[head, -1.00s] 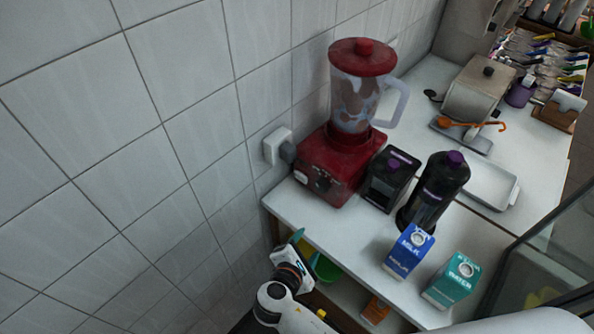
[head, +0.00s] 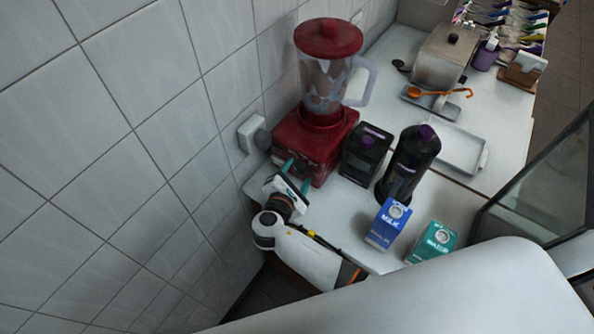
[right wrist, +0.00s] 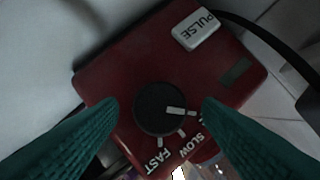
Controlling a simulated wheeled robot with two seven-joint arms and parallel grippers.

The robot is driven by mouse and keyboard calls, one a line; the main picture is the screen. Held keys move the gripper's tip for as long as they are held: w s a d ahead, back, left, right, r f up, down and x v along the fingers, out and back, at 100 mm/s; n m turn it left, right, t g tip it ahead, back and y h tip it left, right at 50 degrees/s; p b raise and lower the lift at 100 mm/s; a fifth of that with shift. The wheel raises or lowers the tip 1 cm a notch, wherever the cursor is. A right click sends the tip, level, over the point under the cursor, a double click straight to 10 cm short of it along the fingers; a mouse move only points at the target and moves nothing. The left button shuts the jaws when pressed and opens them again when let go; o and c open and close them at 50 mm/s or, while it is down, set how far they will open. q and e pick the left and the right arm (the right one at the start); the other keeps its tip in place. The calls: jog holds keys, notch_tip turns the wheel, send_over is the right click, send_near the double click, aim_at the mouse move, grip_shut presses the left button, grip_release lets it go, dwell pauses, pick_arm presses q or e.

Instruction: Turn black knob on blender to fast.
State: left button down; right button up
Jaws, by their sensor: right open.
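The red blender (head: 312,135) stands on the white counter against the tiled wall, with its lid on and brown and pale contents in the jug. In the right wrist view, its black knob (right wrist: 160,109) sits on the red base, its white mark pointing right, away from the FAST label (right wrist: 156,160) and near the SLOW label (right wrist: 190,146). My right gripper (head: 297,174) is at the front of the blender base. In the right wrist view its teal fingers (right wrist: 160,122) are open on either side of the knob, apart from it. My left gripper is not in view.
A black container (head: 366,152) and a black bottle (head: 410,160) stand right of the blender. A blue milk carton (head: 387,224) and a teal water carton (head: 432,243) stand nearer. A wall plug (head: 252,134) is left of the blender.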

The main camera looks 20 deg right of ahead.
jog(key=shift+w+d, duration=0.2)
jog(key=shift+d, duration=0.05)
jog(key=shift+f, duration=0.1)
jog(key=c, duration=1)
jog(key=shift+f+m+t+b, duration=0.3)
jog(key=shift+m+b, duration=0.1)
jog(key=shift+b, duration=0.5)
jog(key=m+t+b, duration=0.1)
jog(key=m+b, duration=0.1)
jog(key=b, duration=0.4)
jog(key=f+m+t+b, duration=0.1)
jog(key=m+b, duration=0.2)
jog(key=b, duration=0.3)
jog(key=shift+s+m+t, duration=0.15)
jog(key=shift+m+t, duration=0.15)
jog(key=shift+t, duration=0.1)
jog(key=m+b, duration=0.2)
jog(key=b, duration=0.4)
jog(key=m+t+h+b, duration=0.1)
jog(key=m+b, duration=0.2)
jog(key=b, duration=0.3)
jog(key=shift+t, duration=0.3)
jog(key=shift+r+m+b, duration=0.15)
jog(key=shift+m+b, duration=0.55)
jog(key=shift+b, duration=0.35)
